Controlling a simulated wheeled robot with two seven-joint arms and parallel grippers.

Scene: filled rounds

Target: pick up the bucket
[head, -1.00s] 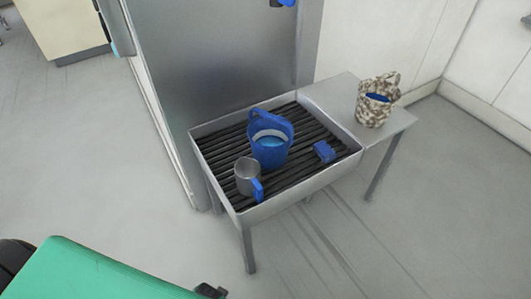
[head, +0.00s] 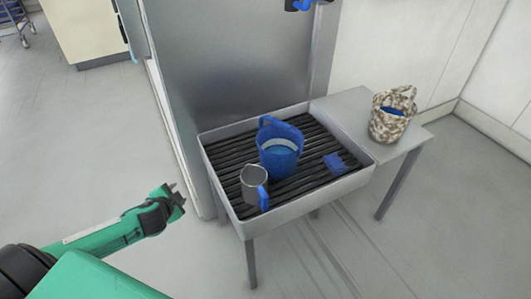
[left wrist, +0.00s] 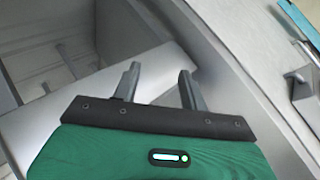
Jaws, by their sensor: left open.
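A blue bucket (head: 279,160) with a raised handle stands upright on the slatted tray table (head: 304,207), holding something light blue. A brown-and-white speckled bucket (head: 388,126) with a handle stands on the side table at right, with blue inside it. My left gripper (head: 178,196) is open and empty, left of the tray table and apart from both buckets. In the left wrist view its two fingers (left wrist: 158,82) are spread with nothing between them; neither bucket shows there. My right gripper is not in view.
The tray has a raised rim. A grey metal panel (head: 235,70) rises behind. The floor in front is clear.

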